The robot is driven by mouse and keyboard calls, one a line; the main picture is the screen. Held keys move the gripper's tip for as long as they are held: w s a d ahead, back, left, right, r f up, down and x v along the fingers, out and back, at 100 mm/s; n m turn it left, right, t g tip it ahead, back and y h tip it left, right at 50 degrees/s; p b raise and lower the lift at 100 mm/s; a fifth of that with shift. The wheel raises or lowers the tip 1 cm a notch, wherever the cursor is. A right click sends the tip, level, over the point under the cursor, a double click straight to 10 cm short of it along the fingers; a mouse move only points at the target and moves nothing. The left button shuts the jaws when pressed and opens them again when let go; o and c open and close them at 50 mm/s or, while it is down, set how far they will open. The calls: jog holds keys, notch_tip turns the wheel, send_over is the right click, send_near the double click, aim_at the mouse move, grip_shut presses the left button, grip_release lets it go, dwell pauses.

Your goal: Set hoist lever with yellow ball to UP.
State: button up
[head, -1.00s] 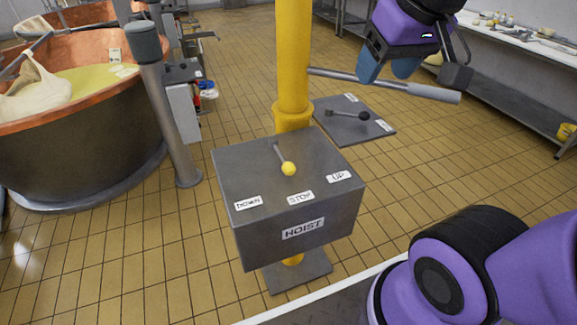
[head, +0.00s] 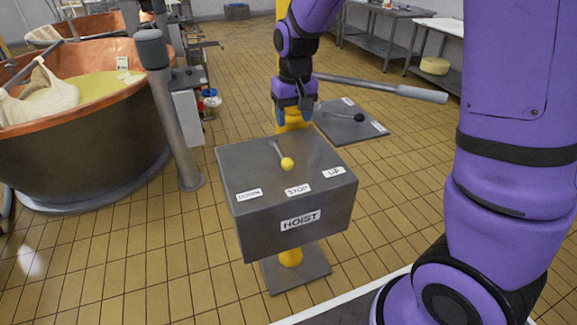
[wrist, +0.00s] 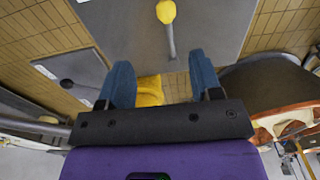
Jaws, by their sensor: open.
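The hoist lever with the yellow ball (head: 287,164) stands on top of the grey hoist box (head: 250,222). Its ball points toward the STOP label (head: 298,190), between the DOWN label (head: 249,195) on the left and the UP label (head: 334,172) on the right. My gripper (head: 295,116) is above the rear edge of the box, behind the lever and apart from it. In the wrist view its blue fingers (wrist: 160,82) are spread with nothing gripped, and the yellow ball (wrist: 166,12) lies beyond the fingertips, with its rod pointing back toward the gap.
A yellow post rises behind the box, partly hidden by my gripper. A grey bar (head: 380,86) sticks out to the right, above a second plate (head: 350,128) with a black-ball lever (head: 358,117). A copper vat (head: 80,130) and grey post (head: 170,110) stand left.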

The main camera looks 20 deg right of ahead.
send_near(288, 160)
jog(key=shift+g, duration=0.3)
jog(key=f, duration=1)
jog(key=shift+w+f, duration=0.3)
jog(key=shift+c, duration=0.4)
grip_shut()
